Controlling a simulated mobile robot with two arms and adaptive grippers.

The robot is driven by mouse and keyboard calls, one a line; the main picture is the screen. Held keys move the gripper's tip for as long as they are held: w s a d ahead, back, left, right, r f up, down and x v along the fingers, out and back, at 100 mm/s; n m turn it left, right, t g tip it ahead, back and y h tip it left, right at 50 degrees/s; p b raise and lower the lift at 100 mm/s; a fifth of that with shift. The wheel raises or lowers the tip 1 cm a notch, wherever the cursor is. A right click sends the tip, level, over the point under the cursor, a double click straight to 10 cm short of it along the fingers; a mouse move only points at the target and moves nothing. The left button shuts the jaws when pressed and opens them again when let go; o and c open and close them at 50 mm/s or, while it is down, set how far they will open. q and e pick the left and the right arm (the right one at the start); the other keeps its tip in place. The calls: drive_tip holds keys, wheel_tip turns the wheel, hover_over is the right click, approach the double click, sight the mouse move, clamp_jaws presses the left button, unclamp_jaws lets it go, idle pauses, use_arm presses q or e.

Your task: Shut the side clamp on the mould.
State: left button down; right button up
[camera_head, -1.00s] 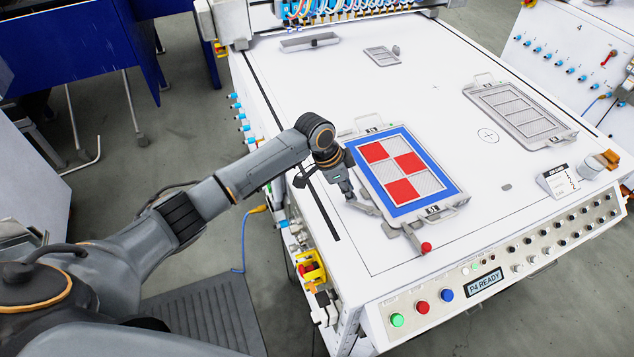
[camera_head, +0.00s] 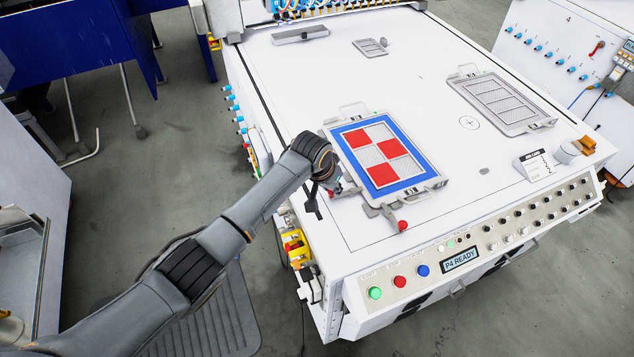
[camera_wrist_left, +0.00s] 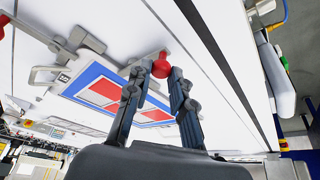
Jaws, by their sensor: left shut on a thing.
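The mould (camera_head: 438,182) is a grey plate with a blue border and red and grey panels, flat on the white table. My left gripper (camera_head: 325,190) is at its left side. In the left wrist view, the left gripper (camera_wrist_left: 159,76) has its fingers closed around the side clamp's red knob (camera_wrist_left: 161,67). My right gripper is not in view.
Another clamp with a red knob (camera_head: 402,225) is at the mould's front corner, close to my gripper. A grey mould plate (camera_head: 502,105) lies to the right and a small one (camera_head: 370,47) at the back. The control panel (camera_head: 460,258) runs along the front edge.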

use_arm(q)
drive_tip(key=shift+s+d+n, duration=0.15)
drive_tip(key=shift+s+n, duration=0.05)
drive_tip(key=shift+n, duration=0.2)
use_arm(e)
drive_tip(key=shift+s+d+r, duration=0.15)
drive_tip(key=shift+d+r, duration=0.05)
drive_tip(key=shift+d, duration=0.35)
use_arm(q)
drive_tip(key=c, duration=1.2)
unclamp_jaws()
drive_tip(key=shift+o, duration=0.2)
drive_tip(key=shift+r, duration=0.1)
drive_tip(key=v, duration=1.2)
drive_tip(key=shift+s, duration=0.2)
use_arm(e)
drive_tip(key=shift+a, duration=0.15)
use_arm(q)
drive_tip(key=shift+d, duration=0.15)
